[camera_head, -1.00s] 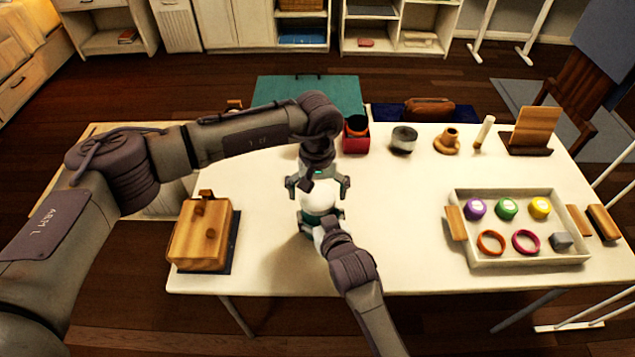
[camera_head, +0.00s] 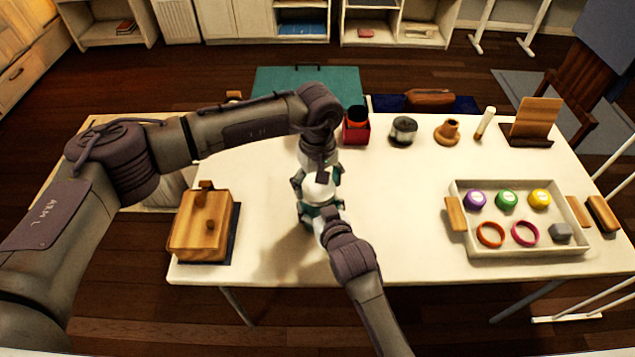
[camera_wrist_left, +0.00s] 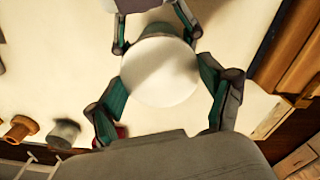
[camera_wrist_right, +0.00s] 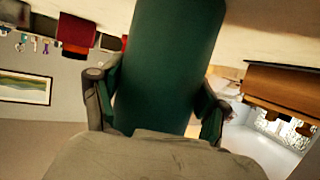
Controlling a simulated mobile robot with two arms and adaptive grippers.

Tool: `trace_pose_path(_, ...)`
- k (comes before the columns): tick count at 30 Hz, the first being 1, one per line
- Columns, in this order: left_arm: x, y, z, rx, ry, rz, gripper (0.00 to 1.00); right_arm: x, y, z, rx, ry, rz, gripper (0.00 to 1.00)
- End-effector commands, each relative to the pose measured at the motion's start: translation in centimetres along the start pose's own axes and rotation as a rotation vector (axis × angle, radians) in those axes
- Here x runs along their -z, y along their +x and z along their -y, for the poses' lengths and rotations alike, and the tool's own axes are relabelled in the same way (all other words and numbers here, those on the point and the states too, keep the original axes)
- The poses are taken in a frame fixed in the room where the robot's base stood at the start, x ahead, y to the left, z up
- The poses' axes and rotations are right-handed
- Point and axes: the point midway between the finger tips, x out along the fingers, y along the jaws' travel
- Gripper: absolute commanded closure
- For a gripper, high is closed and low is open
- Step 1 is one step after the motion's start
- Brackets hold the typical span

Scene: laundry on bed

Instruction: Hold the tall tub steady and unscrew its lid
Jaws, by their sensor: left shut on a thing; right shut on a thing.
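The tall tub stands upright at the middle of the white table, mostly hidden by my grippers in the head view. Its white round lid (camera_head: 318,189) faces up, and the lid fills the middle of the left wrist view (camera_wrist_left: 160,72). My left gripper (camera_head: 317,184) comes from above and is shut on the lid, with fingers on opposite sides. The tub's dark green body (camera_wrist_right: 170,65) fills the middle of the right wrist view. My right gripper (camera_head: 321,212) comes from the front and is shut on this body, below the lid. Whether the lid has lifted from the body is hidden.
A wooden box (camera_head: 200,228) lies left of the tub. A white tray (camera_head: 515,250) with several coloured pieces lies right. A red box (camera_head: 355,130), a grey tin (camera_head: 403,131) and a wooden holder (camera_head: 447,131) line the back. The table between tub and tray is clear.

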Motion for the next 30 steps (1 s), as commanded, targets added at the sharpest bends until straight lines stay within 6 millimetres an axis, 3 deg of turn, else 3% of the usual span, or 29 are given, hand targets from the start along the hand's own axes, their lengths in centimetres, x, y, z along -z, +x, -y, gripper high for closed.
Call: trace_pose_path(30, -0.05, 0.02, 0.03, 0.001, -2.464, 0.0, 0.61, -0.02, -0.01, 0.03, 0.0, 0.0, 0.0, 1.0)
